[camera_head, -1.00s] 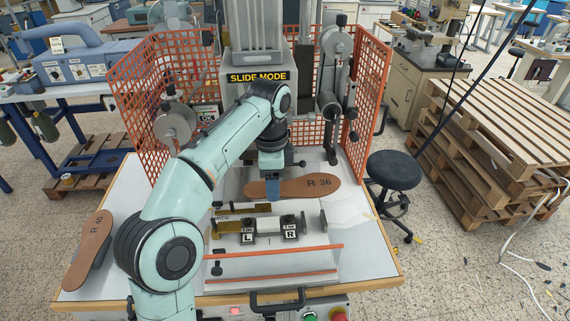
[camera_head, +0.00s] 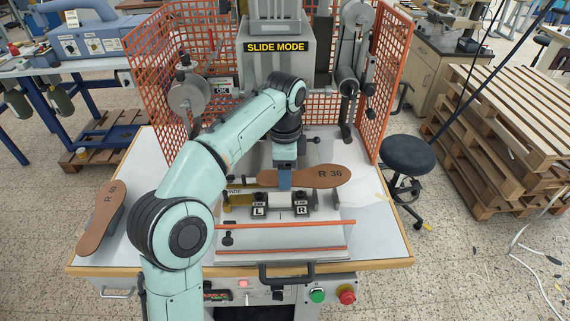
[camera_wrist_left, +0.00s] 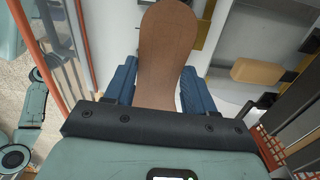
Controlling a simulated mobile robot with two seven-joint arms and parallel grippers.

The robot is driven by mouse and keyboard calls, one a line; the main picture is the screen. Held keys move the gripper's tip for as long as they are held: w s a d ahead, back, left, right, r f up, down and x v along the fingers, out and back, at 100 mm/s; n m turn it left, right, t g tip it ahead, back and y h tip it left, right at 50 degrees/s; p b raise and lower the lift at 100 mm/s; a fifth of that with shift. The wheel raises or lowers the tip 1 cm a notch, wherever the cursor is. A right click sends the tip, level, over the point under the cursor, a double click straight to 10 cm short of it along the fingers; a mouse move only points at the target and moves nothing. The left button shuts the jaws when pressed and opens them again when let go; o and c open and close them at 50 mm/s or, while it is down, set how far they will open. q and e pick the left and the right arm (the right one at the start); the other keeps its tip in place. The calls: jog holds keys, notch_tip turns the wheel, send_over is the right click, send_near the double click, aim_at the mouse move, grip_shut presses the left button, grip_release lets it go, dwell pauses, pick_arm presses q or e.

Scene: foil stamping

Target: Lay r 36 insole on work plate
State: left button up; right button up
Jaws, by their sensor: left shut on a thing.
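The brown insole marked R 36 (camera_head: 320,177) is held flat in my left gripper (camera_head: 284,181), above the fixture. In the left wrist view the insole (camera_wrist_left: 168,50) sits between the two blue fingers (camera_wrist_left: 160,90), which are shut on its sides. The insole's "R 36" end points right in the head view. Just in front of it are two dark blocks labelled L (camera_head: 259,206) and R (camera_head: 301,205) on a light plate (camera_head: 285,238). The insole hides part of the plate behind them, and I cannot tell whether it touches anything below. My right gripper is not in view.
A second brown insole (camera_head: 100,220) lies at the table's left. Orange mesh guards (camera_head: 143,70) stand on both sides of the press (camera_head: 275,22). Orange-edged rails (camera_head: 285,224) run along the front. The white tabletop at right (camera_head: 375,225) is mostly clear.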

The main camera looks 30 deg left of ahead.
aim_at(285, 198)
pick_arm(q)
jog(key=shift+w+f+b, duration=0.1)
jog(key=shift+f+b, duration=1)
jog(key=shift+f, duration=2.4)
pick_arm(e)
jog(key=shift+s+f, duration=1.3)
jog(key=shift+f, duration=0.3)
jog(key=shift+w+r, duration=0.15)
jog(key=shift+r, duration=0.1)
pick_arm(q)
jog(key=shift+f, duration=0.15)
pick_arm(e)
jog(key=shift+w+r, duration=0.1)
pick_arm(q)
jog(key=o, duration=1.2)
